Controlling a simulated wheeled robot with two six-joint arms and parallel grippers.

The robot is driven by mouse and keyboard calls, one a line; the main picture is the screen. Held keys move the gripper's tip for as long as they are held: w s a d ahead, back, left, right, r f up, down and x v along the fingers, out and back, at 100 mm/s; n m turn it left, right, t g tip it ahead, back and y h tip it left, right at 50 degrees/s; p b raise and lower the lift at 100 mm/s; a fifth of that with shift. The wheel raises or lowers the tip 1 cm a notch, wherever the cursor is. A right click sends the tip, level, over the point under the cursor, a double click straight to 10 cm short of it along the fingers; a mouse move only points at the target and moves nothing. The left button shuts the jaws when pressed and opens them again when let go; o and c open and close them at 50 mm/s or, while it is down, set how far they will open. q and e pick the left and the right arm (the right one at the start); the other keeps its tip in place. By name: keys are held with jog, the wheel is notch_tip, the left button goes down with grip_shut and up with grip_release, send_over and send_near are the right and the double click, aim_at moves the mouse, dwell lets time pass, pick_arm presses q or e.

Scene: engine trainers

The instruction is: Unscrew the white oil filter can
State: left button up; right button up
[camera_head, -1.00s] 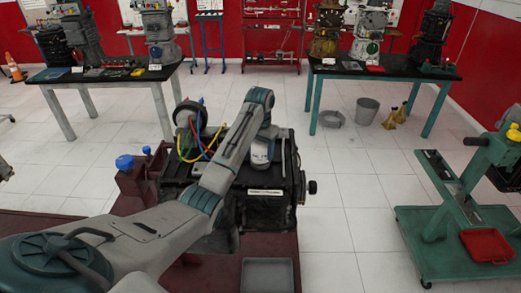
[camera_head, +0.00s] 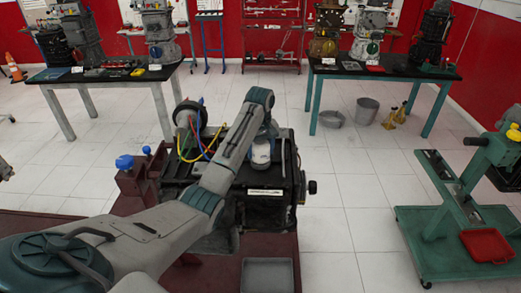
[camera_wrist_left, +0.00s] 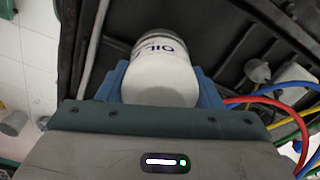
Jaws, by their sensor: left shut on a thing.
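The white oil filter can (camera_head: 261,152) is on the upper part of the dark engine (camera_head: 268,208), below the end of my left arm. In the left wrist view the can (camera_wrist_left: 160,78) shows its round white end, with dark lettering on its side. My left gripper (camera_head: 264,138) is shut on the can, with a blue finger on each side of it in the left wrist view (camera_wrist_left: 160,88). The can's far end meets a dark part of the engine, and I cannot see the thread. My right gripper is not in view.
Red, blue and yellow hoses (camera_head: 201,142) loop close to the left of my wrist. A grey tray (camera_head: 268,261) lies in front of the engine. A green stand (camera_head: 462,215) with a red tray (camera_head: 487,246) is at the right. The floor between is clear.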

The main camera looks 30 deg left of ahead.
pick_arm(q)
jog(key=shift+n, duration=0.6)
jog(key=o, duration=1)
